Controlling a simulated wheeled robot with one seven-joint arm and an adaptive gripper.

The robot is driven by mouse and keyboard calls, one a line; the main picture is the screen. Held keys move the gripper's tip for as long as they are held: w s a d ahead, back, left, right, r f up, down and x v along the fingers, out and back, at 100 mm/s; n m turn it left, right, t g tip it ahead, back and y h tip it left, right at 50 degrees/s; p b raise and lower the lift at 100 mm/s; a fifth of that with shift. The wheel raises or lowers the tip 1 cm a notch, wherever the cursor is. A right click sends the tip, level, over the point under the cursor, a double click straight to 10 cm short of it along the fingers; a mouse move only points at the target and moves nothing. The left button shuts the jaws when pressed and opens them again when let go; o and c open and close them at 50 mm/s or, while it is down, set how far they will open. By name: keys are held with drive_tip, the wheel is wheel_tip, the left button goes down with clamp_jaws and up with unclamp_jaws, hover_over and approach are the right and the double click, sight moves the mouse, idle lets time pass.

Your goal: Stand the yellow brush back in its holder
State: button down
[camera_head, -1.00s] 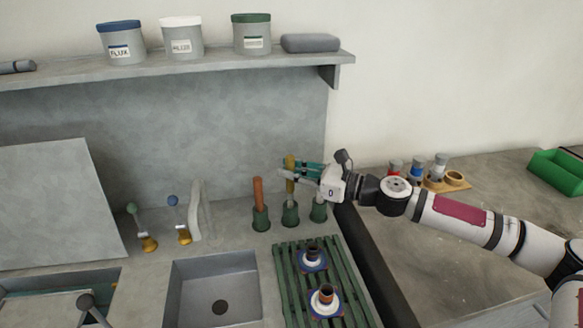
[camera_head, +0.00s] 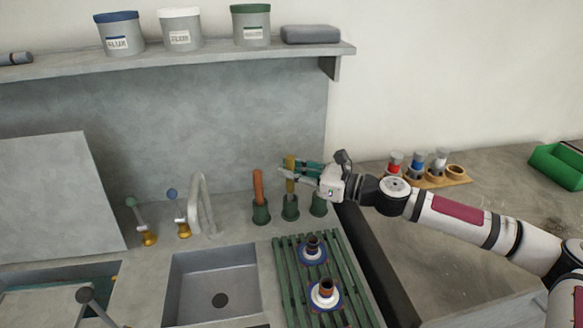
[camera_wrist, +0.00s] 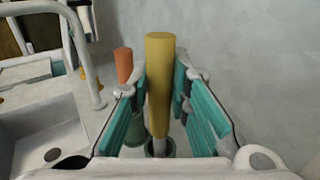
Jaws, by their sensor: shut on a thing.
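The yellow brush (camera_head: 291,171) stands upright in the middle of three green holders (camera_head: 290,208). Its lower end is inside the holder's mouth. My gripper (camera_head: 293,170) comes in from the right with its fingers on either side of the brush's handle. In the wrist view the yellow brush (camera_wrist: 160,90) stands between the teal finger pads, and its lower end goes into the dark mouth of the green holder (camera_wrist: 160,149). How deep it sits is hidden.
An orange-handled brush (camera_head: 258,187) stands in the left holder. The right holder (camera_head: 319,205) is partly behind my gripper. A green slatted rack (camera_head: 283,270) with two cups is in front. A tap (camera_head: 203,200) and sink (camera_head: 215,285) lie left. A shelf (camera_head: 190,62) runs above.

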drive_tip(key=shift+w+f+b, duration=0.1)
drive_tip(key=shift+f+b, duration=0.2)
drive_tip(key=shift+f, duration=0.25)
